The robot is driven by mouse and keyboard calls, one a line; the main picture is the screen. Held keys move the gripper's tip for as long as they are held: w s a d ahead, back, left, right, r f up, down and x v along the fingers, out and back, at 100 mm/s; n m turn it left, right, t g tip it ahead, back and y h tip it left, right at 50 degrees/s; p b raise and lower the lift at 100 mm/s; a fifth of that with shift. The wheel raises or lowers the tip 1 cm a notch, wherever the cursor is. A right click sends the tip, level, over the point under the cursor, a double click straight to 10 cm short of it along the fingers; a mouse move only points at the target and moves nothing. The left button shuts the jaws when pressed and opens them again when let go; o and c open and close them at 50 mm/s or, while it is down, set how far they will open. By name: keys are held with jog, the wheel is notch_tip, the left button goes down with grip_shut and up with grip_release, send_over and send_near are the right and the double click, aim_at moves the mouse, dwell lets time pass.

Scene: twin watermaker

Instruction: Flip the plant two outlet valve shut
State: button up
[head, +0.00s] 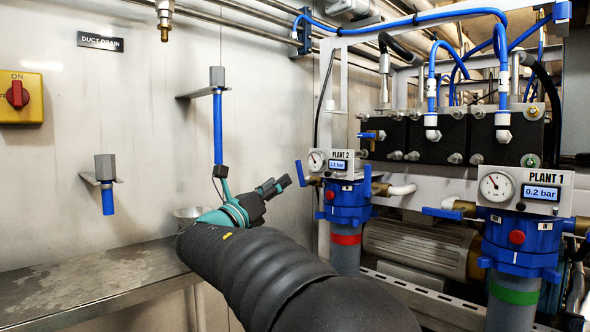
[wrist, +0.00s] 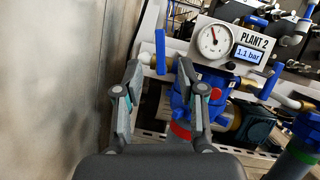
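The plant two unit (head: 346,208) is a blue filter head with a red band and a gauge panel marked PLANT 2 (head: 341,155). An upright blue lever (head: 300,173) stands on its left side; in the wrist view this lever (wrist: 160,50) shows between and beyond my fingertips. A second blue lever (head: 367,180) stands upright on its right side by a brass fitting; it looks tilted in the wrist view (wrist: 268,83). No label shows which is the outlet valve. My gripper (head: 276,186) is open and empty, left of the unit (wrist: 158,66), apparently not touching either lever.
The plant one unit (head: 520,240), with a green band and a horizontal blue lever (head: 442,213), stands at the right. A wall (wrist: 45,80) runs close on my gripper's left. A metal bench (head: 90,285) lies below left. Pipes and a motor (head: 415,245) sit behind the units.

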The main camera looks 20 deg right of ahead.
aim_at(298, 168)
jog(key=x, duration=0.8)
jog(key=shift+w+d+p, duration=0.1)
jog(key=shift+p, duration=0.3)
grip_shut()
